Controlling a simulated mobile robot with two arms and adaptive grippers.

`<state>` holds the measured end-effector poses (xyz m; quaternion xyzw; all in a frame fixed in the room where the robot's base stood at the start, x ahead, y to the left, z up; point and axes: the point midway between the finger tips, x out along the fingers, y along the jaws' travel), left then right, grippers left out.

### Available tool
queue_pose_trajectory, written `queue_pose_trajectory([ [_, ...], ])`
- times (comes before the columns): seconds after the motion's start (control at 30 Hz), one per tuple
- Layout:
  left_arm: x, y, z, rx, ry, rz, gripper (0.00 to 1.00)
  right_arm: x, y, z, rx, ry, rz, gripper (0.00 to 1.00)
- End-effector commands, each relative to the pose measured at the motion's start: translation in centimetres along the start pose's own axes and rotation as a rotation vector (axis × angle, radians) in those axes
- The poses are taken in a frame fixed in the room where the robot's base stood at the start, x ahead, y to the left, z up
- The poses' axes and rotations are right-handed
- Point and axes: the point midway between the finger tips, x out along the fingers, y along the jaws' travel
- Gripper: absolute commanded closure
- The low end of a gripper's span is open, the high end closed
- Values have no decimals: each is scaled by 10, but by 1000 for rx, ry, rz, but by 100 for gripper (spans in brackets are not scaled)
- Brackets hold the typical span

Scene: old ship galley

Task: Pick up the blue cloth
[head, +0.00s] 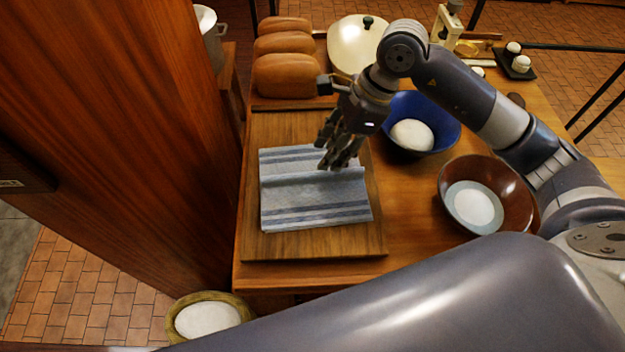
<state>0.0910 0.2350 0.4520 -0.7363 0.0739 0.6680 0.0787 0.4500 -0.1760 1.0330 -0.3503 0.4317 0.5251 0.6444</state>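The blue cloth (312,200) is pale with darker blue stripes and lies folded on a wooden board (262,245) on the table. A raised fold or crease runs across its upper middle. My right gripper (338,166) reaches in from the right with its fingers pointing down over the cloth's upper right part. The fingers overlap the cloth in the picture; I cannot tell whether they touch it. The fingers are dark and partly hide each other, so their opening is unclear. My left gripper is not in view.
A blue bowl (437,110) with a white content stands close right of the gripper. A brown bowl (512,176) is at the right. Bread loaves (286,76) and a cream lidded pot (350,45) stand behind. A wooden wall (130,120) rises at the left.

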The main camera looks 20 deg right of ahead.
Motion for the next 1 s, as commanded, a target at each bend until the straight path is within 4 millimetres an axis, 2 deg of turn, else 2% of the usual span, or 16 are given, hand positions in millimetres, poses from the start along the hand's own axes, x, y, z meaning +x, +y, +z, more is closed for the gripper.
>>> queue_pose_trajectory([
  [0.13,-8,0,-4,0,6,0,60,19,0,1,0,-1,3,64],
  [0.37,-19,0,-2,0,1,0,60,36,0,3,2,-2,3,64],
  [0.5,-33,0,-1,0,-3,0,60,56,-2,4,2,-2,5,64],
  [0.6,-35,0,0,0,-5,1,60,70,-3,3,2,-3,2,64],
  [0.73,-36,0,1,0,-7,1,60,78,-3,2,-1,-1,0,64],
  [0.9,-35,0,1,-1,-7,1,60,79,-4,2,-1,-1,-2,64],
  [0.93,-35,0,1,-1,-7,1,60,79,-4,2,-1,-1,-2,66],
  [1.0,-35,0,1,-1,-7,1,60,79,-4,2,-1,-1,-2,82],
])
